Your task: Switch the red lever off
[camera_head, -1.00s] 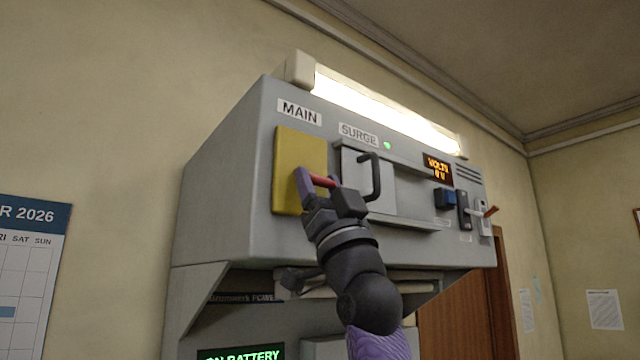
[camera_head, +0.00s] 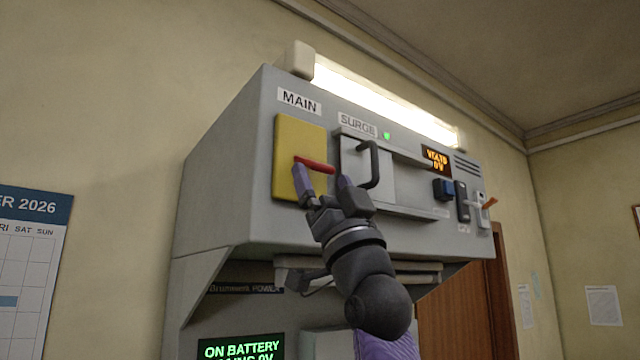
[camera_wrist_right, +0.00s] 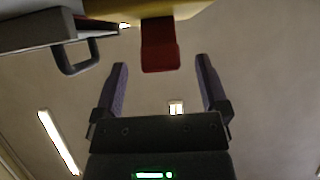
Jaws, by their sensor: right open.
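The red lever (camera_head: 315,165) sticks out from the yellow plate (camera_head: 289,183) under the MAIN label on the grey wall cabinet. In the right wrist view the lever (camera_wrist_right: 160,47) hangs from the yellow plate's edge, ahead of and centred between my fingertips. My right gripper (camera_head: 321,180) is just below the lever with its two fingers spread. In the right wrist view the gripper (camera_wrist_right: 162,66) is open, and its fingers stand apart from the lever on both sides. My left gripper is not in view.
A dark handle (camera_head: 372,165) on the SURGE drawer stands close to the right of my gripper. A green-lit display (camera_head: 241,350) is below. Open air lies left of the cabinet.

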